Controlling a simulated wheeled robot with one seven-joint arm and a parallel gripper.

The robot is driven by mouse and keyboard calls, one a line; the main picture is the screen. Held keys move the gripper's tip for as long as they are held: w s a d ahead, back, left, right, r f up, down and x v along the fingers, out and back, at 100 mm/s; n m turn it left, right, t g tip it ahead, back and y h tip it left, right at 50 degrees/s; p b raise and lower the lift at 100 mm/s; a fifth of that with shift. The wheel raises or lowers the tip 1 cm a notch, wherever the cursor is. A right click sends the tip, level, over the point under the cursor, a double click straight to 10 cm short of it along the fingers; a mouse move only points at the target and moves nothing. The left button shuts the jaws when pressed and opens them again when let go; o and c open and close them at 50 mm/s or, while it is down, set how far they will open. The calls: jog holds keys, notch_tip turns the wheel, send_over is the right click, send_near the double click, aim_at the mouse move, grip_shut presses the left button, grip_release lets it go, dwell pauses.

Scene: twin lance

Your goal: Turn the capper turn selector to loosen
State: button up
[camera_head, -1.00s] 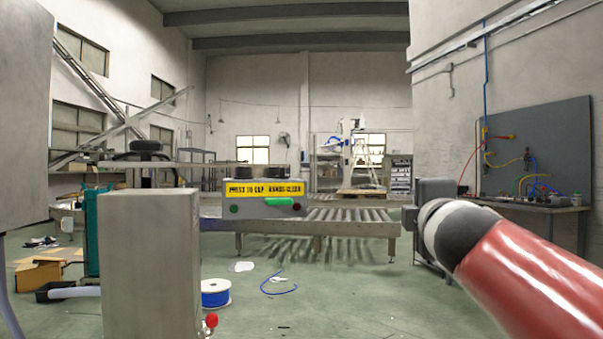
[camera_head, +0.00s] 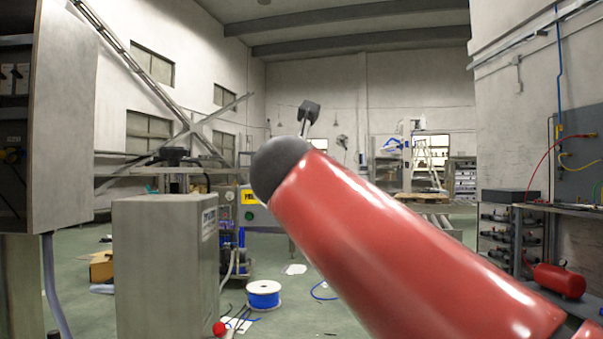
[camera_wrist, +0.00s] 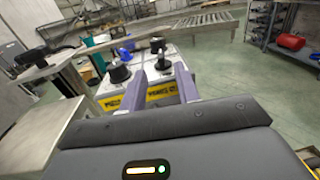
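The capper is a pale box (camera_wrist: 168,57) with a yellow warning label (camera_wrist: 161,90) on its front. Two black knobs stand on its top in the wrist view, a left knob (camera_wrist: 118,73) and a farther right knob (camera_wrist: 158,46). I cannot tell which is the turn selector or read its setting. My gripper (camera_wrist: 161,72) is open and empty, its two fingers apart over the near side of the box, touching neither knob as far as I can see. In the head view my red arm hides most of the capper; part of its label (camera_head: 249,197) and a green button (camera_head: 249,215) show.
A grey cabinet (camera_head: 165,265) stands front left in the head view. A blue cable spool (camera_head: 263,294) lies on the floor. A roller conveyor (camera_wrist: 190,22) runs behind the capper. A shelf (camera_head: 515,235) with a red tank (camera_head: 558,280) stands at right.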

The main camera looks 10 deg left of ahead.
jog(key=w, duration=0.4)
jog(key=w+a+p, duration=0.1)
jog(key=w, duration=0.1)
jog(key=shift+w, duration=0.1)
jog(key=shift+c, duration=0.3)
grip_shut()
